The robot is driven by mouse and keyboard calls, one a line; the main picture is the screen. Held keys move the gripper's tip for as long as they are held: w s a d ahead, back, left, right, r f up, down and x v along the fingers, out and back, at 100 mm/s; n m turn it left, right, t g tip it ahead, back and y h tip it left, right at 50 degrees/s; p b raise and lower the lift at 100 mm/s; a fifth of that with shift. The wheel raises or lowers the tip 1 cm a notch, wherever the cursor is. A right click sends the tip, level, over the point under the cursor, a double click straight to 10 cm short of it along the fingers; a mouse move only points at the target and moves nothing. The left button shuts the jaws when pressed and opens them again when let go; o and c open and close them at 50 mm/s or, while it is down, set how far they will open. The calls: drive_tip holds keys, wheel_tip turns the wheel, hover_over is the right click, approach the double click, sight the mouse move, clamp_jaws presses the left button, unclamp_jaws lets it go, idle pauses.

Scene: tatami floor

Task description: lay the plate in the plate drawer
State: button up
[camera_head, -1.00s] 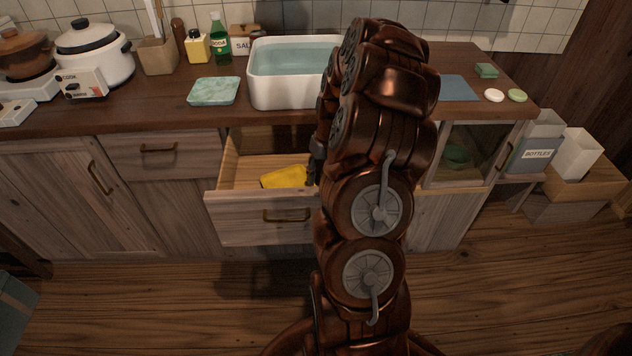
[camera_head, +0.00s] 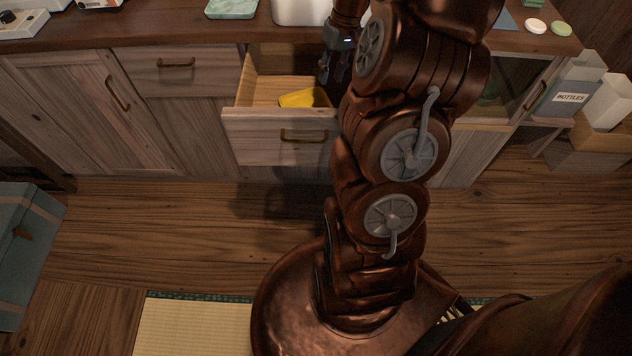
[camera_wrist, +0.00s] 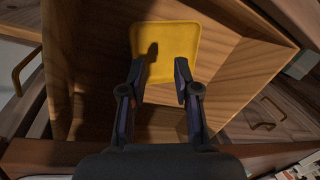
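The yellow plate (camera_head: 303,98) lies in the pulled-out wooden drawer (camera_head: 278,135), and part of the drawer's right side is hidden by my arm. In the wrist view the plate (camera_wrist: 165,45) rests on the floor of the drawer (camera_wrist: 240,62), towards one side, with a finger-like shadow on it. My gripper (camera_head: 336,76) is over the right part of the drawer. In the wrist view my gripper (camera_wrist: 159,72) has its two fingers apart with nothing held between them. The fingertips overlap the plate's near edge in that view and seem to be above it.
The counter (camera_head: 140,25) runs above the drawer, with a pale green board (camera_head: 231,8) and a white basin (camera_head: 300,10) on it. A bottles bin (camera_head: 568,97) stands at right. A blue-grey chest (camera_head: 25,250) is at left. Wooden floor in front is clear.

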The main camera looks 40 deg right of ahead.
drive_tip(key=shift+n+g, duration=0.4)
drive_tip(key=shift+n, duration=0.3)
drive_tip(key=s+a+r, duration=0.1)
drive_tip(key=a, duration=0.2)
drive_tip(key=a+r, duration=0.1)
drive_tip(key=a, duration=0.3)
drive_tip(key=s+a+r, duration=0.1)
drive_tip(key=a, duration=0.3)
drive_tip(key=shift+s, duration=0.35)
drive_tip(key=s+a+g+h, duration=0.1)
drive_tip(key=s+a, duration=0.7)
drive_tip(key=s, duration=0.3)
drive_tip(key=s+a+n+g+h, duration=0.1)
drive_tip(key=s+a, duration=0.7)
drive_tip(key=s, duration=0.4)
drive_tip(key=shift+r+n+g, duration=0.3)
wheel_tip(320, 180, up, 17)
drive_tip(key=w+t+p, duration=0.1)
drive_tip(key=p, duration=1.4)
drive_tip(key=shift+f, duration=0.2)
drive_tip(key=shift+f, duration=0.1)
